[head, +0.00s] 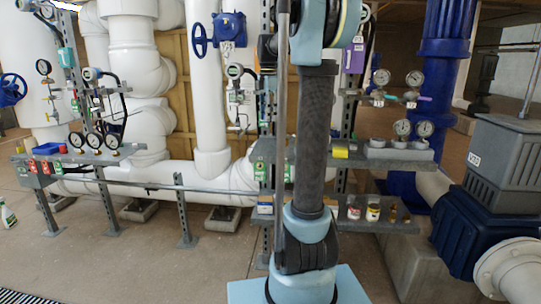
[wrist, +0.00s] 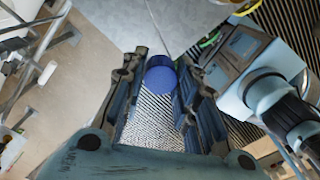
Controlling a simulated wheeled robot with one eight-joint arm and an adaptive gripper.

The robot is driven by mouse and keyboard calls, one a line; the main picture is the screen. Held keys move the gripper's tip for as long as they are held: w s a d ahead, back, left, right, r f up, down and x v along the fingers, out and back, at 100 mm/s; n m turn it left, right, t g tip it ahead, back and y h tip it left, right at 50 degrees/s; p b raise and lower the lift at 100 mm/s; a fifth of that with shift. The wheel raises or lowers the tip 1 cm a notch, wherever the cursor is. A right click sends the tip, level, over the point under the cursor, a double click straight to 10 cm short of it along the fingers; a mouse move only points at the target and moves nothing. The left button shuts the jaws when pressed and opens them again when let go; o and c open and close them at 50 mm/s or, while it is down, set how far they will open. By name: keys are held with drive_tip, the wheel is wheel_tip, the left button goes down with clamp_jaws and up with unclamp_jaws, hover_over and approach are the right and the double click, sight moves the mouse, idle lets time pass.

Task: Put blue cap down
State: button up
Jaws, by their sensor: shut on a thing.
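The blue cap (wrist: 160,78) is a short round piece between the fingertips in the wrist view. My gripper (wrist: 160,68) is shut on it, with one finger on each side. A striped surface shows below the cap, and a pale grey surface lies just beyond it. The cap appears clear of the striped surface, but its height cannot be told. In the head view my arm rises through the middle, and neither my gripper nor the held cap can be made out.
A left shelf (head: 85,157) carries gauges and a blue and red tray (head: 48,148). A right shelf (head: 400,155) holds a yellow object (head: 340,152) and gauges. Jars (head: 373,212) stand on a lower shelf. White pipes (head: 140,60) fill the back. Floor is open at front left.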

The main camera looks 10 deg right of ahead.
drive_tip(key=n, duration=0.1)
hover_over(268, 152)
wheel_tip(268, 152, down, 8)
drive_tip(key=shift+s+f, duration=0.1)
drive_tip(key=shift+f, duration=2.55)
drive_tip(key=o, duration=0.8)
drive_tip(key=shift+o, duration=0.2)
wheel_tip(268, 152, up, 12)
drive_tip(key=shift+a+r, duration=0.1)
drive_tip(key=shift+a, duration=0.05)
